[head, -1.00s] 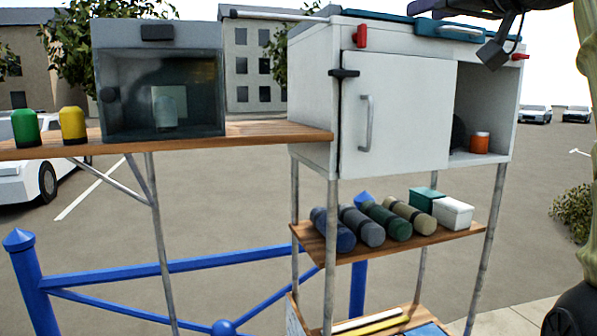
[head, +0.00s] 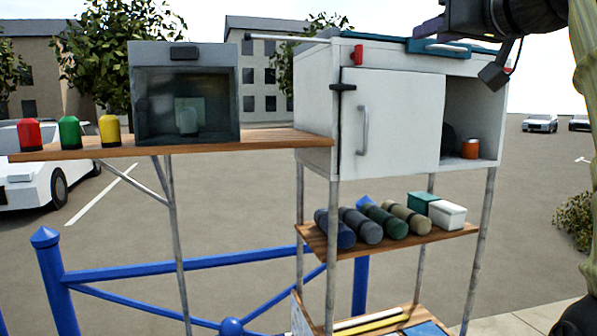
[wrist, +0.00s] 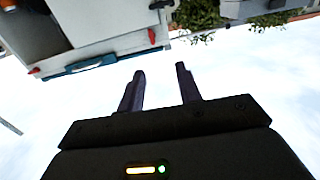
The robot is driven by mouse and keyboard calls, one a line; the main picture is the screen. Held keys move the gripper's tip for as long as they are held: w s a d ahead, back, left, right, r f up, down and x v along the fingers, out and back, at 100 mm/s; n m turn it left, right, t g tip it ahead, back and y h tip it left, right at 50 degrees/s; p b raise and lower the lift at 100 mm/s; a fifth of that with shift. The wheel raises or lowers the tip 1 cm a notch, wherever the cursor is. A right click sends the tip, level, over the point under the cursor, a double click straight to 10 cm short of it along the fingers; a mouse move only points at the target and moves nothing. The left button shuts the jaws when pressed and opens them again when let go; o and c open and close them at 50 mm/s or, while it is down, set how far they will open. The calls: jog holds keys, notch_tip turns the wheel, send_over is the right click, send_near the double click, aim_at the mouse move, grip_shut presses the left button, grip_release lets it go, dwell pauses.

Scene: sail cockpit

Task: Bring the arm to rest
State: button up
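My gripper (head: 428,27) is at the top right of the head view, held high in front of the white cabinet's top (head: 400,56). Its wrist part is partly cut off by the top edge. In the wrist view, the two dark fingers (wrist: 159,69) stand apart with only pale sky between them. My gripper is open and empty. The white cabinet also shows upside down in the wrist view (wrist: 95,30), beyond the fingertips.
A wooden shelf (head: 270,138) on the left carries red (head: 29,135), green (head: 69,133) and yellow (head: 109,131) canisters and a grey glass-fronted box (head: 186,60). Several rolls (head: 368,225) lie on a lower shelf. A blue railing (head: 150,270) stands in front.

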jog(key=w+f+m+g+h, duration=0.15)
jog(key=w+f, duration=0.45)
jog(key=f, duration=0.6)
jog(key=w+f+m+g+h, duration=0.1)
jog(key=w+f+m+g, duration=0.3)
jog(key=f, duration=0.8)
notch_tip(320, 180, down, 13)
jog(key=a+n+g, duration=0.1)
jog(key=a+g, duration=0.1)
jog(key=s+a+f+g+h, duration=0.15)
jog(key=s+f, duration=0.35)
jog(key=f, duration=0.5)
jog(key=s+a+f+g+h, duration=0.15)
jog(key=s+f, duration=0.25)
jog(key=f, duration=0.5)
jog(key=s+a+f+n+g, duration=0.1)
jog(key=s+f+g, duration=0.2)
jog(key=s+f, duration=1)
jog(key=shift+s+g, duration=0.35)
jog(key=shift+s, duration=0.6)
jog(key=shift+w, duration=0.15)
